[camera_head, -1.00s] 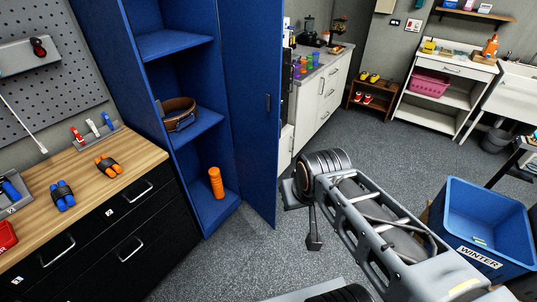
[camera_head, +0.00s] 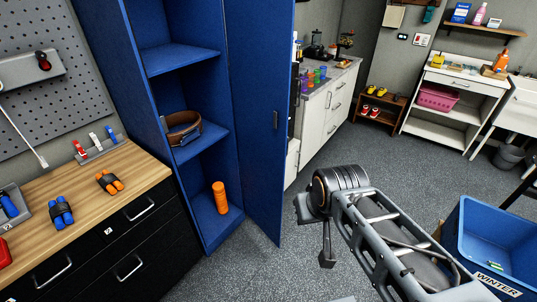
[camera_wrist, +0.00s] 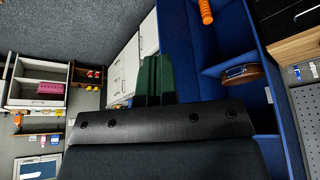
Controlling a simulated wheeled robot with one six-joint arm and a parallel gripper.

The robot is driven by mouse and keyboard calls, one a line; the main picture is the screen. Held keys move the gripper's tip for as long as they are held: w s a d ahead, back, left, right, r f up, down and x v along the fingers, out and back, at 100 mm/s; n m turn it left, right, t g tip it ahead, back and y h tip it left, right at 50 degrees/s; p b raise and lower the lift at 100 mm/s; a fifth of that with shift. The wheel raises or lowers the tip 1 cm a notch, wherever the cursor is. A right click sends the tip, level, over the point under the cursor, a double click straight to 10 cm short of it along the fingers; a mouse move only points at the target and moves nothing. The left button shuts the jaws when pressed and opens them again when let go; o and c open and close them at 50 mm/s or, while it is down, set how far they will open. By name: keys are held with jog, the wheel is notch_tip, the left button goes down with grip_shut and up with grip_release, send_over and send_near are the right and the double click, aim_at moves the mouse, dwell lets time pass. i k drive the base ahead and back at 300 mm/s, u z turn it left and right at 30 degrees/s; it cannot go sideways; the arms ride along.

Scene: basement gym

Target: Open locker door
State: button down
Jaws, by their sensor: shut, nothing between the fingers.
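The tall blue locker (camera_head: 183,106) stands open at left of centre in the head view. Its blue door (camera_head: 258,75) is swung wide out to the right, with a dark handle (camera_head: 275,120) on the face I see. A brown belt (camera_head: 183,130) lies on a shelf and an orange roller (camera_head: 220,198) stands at the bottom. In the wrist view, my gripper (camera_wrist: 156,78) shows as two dark green fingers, shut together and empty, with the blue locker to their right. In the head view my wrist is to the right of the door, apart from it; the fingertips are not clear there.
A wooden-topped black drawer cabinet (camera_head: 85,215) stands left of the locker. White drawers (camera_head: 330,105) stand behind the door. A blue bin (camera_head: 490,240) is at the lower right, near my arm. Grey floor (camera_head: 390,170) is clear between the door and the shoe rack (camera_head: 380,105).

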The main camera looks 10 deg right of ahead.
aim_at(260, 34)
jog(key=u, duration=0.65)
jog(key=i, duration=0.85)
jog(key=u, duration=0.8)
